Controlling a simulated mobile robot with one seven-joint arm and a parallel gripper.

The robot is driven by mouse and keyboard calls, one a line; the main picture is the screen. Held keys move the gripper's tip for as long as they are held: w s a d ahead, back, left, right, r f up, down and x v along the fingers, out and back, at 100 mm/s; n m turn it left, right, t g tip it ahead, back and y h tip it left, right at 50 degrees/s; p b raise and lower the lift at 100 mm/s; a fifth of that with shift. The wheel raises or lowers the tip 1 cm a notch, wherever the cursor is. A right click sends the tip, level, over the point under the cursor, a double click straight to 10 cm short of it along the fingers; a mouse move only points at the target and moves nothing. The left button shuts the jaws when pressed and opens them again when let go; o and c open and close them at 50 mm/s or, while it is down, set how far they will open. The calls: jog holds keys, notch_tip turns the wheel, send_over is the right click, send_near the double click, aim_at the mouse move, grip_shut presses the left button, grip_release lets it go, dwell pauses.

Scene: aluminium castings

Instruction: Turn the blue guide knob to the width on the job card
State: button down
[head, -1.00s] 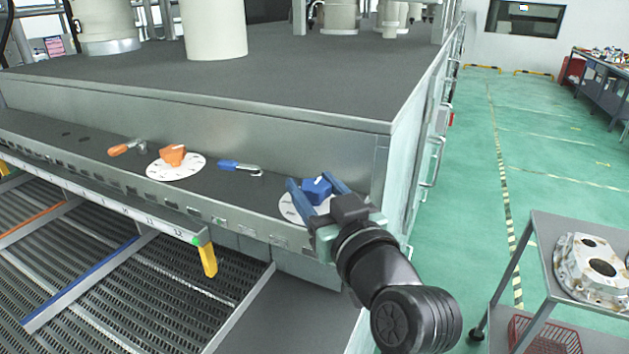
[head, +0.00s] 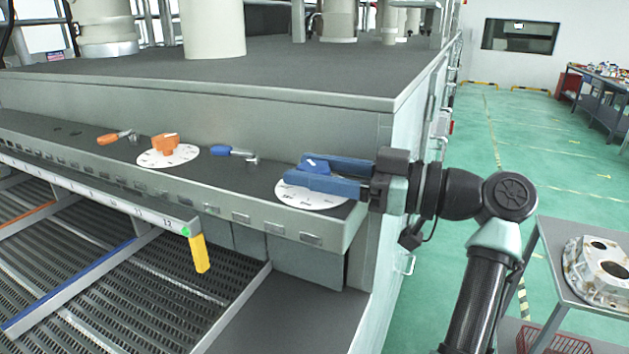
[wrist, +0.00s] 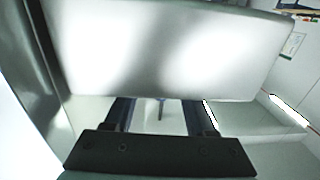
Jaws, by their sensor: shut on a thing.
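The blue guide knob (head: 317,165) stands on a white round dial (head: 312,199) near the right end of the machine's ledge. My gripper (head: 297,171) reaches in level from the right, with its two blue fingers shut on the knob's sides. The fingers hide part of the knob and dial, and the dial marks are too small to read. In the wrist view the dark fingers (wrist: 158,112) point away below a bright metal panel, and I cannot make out the knob clearly. I cannot identify the job card in any view.
An orange knob (head: 165,143) on its own dial, an orange-handled lever (head: 117,137) and a blue-handled lever (head: 234,152) stand further left. A numbered scale (head: 120,200) with a yellow pointer (head: 200,253) runs below. A cart (head: 565,275) carries a casting at right.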

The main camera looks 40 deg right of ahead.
jog(key=shift+f+n+g+y, duration=0.1)
jog(key=shift+n+g+y, duration=0.45)
jog(key=shift+y, duration=0.35)
jog(key=shift+c, duration=1.4)
grip_release()
jog(key=shift+w+a, duration=0.1)
jog(key=b+v, duration=0.3)
jog(key=v, duration=1)
jog(key=shift+o, duration=0.3)
